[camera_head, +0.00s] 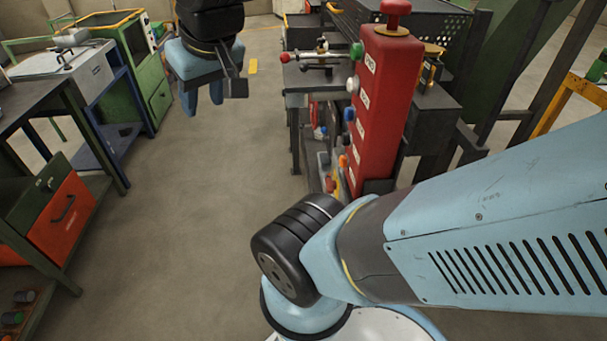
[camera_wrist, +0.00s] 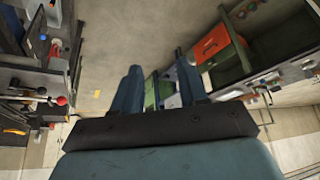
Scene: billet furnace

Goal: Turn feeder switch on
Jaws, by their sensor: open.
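A tall red control box (camera_head: 385,100) stands right of centre in the head view. Its side carries a column of buttons, among them a green one (camera_head: 356,50), a white one (camera_head: 352,84) and a blue one (camera_head: 349,114), with labels too small to read. A red mushroom knob (camera_head: 395,12) sits on top. I cannot tell which control is the feeder switch. My gripper (camera_head: 202,100) hangs at the upper left of the box, apart from it, over the open floor. In the wrist view its two blue fingers (camera_wrist: 160,92) are apart with nothing between them.
A dark machine bench (camera_head: 305,72) with a red-tipped lever stands behind the box. A workbench with an orange drawer (camera_head: 62,215) is at left, and a green cabinet (camera_head: 150,80) stands behind it. The concrete floor (camera_head: 190,190) between them is clear.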

